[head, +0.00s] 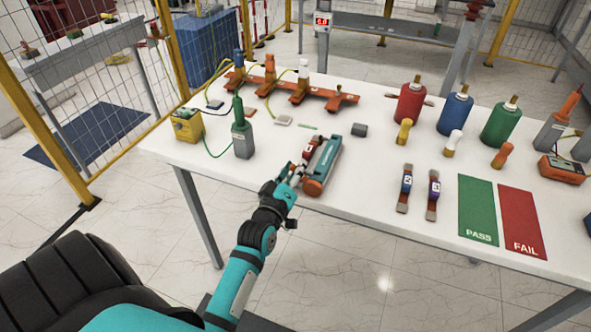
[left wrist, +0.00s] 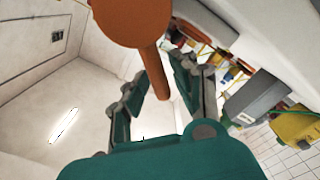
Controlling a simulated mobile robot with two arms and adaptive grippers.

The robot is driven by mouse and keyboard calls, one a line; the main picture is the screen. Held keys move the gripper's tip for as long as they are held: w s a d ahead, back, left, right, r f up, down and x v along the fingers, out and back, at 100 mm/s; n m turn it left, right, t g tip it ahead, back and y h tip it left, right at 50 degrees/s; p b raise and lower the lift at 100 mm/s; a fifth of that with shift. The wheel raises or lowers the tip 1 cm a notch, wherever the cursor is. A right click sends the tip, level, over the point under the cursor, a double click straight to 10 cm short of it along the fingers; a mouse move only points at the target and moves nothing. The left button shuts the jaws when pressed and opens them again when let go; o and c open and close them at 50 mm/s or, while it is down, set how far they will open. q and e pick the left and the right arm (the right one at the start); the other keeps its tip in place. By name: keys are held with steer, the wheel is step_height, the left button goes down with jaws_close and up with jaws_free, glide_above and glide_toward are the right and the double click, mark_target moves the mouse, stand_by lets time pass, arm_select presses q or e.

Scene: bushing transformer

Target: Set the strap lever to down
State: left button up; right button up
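A teal and orange device (head: 324,165) lies near the front edge of the white table in the head view. Small red and dark parts (head: 310,148) show along its left side; I cannot clearly make out the strap lever or its position there. My left gripper (head: 297,172) is at the device's left side, partly merged with it in the view. In the left wrist view an orange rounded knob with a stem (left wrist: 154,72) reaches between the two spread fingers of the gripper (left wrist: 164,88). Whether they touch the stem is unclear. My right gripper is not in view.
Bare tabletop lies right of the device.

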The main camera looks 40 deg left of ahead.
arm_select(q)
steer(key=shift+o, duration=0.7)
steer(key=shift+s, duration=0.3)
steer(key=v, duration=1.1)
steer(key=shift+s, duration=0.2)
